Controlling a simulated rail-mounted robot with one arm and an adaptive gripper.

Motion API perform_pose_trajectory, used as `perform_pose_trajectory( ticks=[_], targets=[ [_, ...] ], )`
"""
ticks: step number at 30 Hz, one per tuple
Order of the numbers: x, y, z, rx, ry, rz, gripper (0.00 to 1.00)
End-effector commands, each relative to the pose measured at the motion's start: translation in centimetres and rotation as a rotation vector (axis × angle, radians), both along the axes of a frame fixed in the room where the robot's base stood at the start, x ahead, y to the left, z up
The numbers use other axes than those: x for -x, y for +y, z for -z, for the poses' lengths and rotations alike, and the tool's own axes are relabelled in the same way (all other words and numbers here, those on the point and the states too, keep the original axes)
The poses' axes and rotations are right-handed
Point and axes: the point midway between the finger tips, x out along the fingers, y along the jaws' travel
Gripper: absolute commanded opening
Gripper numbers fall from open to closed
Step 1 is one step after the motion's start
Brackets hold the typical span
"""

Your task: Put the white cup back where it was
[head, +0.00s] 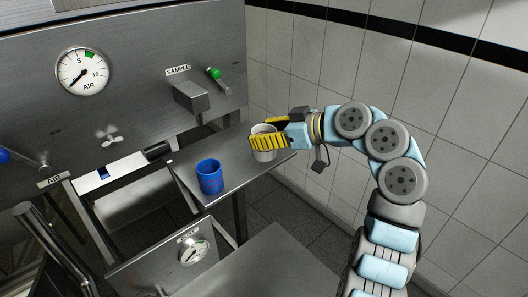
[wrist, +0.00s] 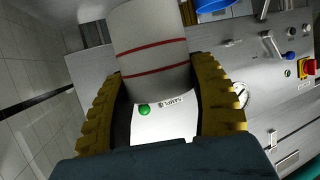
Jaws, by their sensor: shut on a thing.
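The white cup (head: 264,155) is upright at the right end of the metal shelf. My gripper (head: 266,141) comes from the right, its yellow ribbed fingers shut around the cup's sides. In the wrist view the white cup (wrist: 148,45) shows two red stripes and sits between both fingers (wrist: 160,85). I cannot tell whether its base touches the shelf or is just above it. The fingers hide the cup's middle in the head view.
A blue cup (head: 210,178) stands on the shelf (head: 187,162), left of the white cup and nearer the front. A grey SAMPLE spout (head: 190,95) and a green-knobbed lever (head: 215,73) jut from the panel behind. A tiled wall (head: 340,75) is close on the right.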

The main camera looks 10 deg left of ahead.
Motion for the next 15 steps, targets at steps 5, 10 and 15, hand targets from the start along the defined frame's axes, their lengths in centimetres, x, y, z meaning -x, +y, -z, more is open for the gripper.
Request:
perform_pose_trajectory(
  ticks=[5,10,15],
  targets=[
    [1.3,0.1,-2.2,0.002,-0.009,0.076,0.22],
    [2.5,0.1,-3.8,0.002,-0.006,0.143,0.22],
    [3.3,0.0,-4.9,0.004,-0.003,0.191,0.22]
  ],
)
